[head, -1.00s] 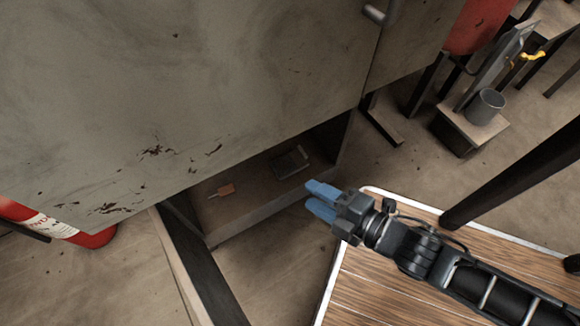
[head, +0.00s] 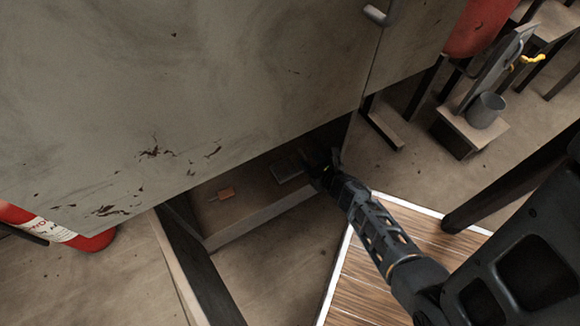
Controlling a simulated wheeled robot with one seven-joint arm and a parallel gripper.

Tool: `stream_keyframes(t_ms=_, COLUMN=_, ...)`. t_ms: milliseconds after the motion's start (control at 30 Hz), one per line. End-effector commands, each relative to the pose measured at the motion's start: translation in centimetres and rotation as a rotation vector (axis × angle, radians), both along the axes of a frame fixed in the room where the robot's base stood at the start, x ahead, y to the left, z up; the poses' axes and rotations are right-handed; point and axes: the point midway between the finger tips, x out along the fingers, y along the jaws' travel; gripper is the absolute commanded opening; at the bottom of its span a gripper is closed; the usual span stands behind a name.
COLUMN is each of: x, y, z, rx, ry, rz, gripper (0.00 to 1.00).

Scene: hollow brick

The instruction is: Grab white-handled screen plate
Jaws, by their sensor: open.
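Two items lie on the low shelf (head: 264,214) under the large grey panel. One is a dark, flat, rectangular plate (head: 287,168) near the shelf's right end. I cannot make out a white handle on the dark plate. My gripper (head: 322,163) is in the shadow at the shelf's right end, just right of the dark plate. Its blue fingers are hidden, and I cannot tell whether it touches the plate. I see nothing held in it.
The grey panel (head: 190,90) overhangs the shelf closely. A dark post (head: 200,262) stands at its left. A wooden tabletop (head: 400,245) lies below my arm. A red cylinder (head: 85,236) is at far left.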

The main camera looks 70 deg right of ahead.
Motion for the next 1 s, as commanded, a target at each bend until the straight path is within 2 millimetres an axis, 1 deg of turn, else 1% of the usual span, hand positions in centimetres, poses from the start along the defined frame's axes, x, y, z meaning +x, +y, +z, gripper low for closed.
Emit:
stream_keyframes(t_ms=233, x=2.2, y=-1.8, z=-1.8, rx=0.000, ry=-0.001, rz=-0.003, gripper=0.42)
stream_keyframes(t_ms=333, x=3.2, y=-2.4, z=-2.3, rx=0.001, ry=-0.002, rz=-0.002, gripper=0.42)
stream_keyframes(t_ms=467, x=3.7, y=-2.8, z=-2.5, rx=0.001, ry=-0.001, rz=-0.001, gripper=0.42)
stream_keyframes(t_ms=667, x=3.8, y=-2.8, z=-2.5, rx=0.002, ry=-0.002, rz=-0.001, gripper=0.42)
stream_keyframes(t_ms=767, x=3.8, y=-2.8, z=-2.5, rx=0.002, ry=-0.002, rz=-0.001, gripper=0.34)
stream_keyframes(t_ms=1000, x=3.7, y=-2.8, z=-2.5, rx=0.002, ry=-0.002, rz=-0.001, gripper=0.11)
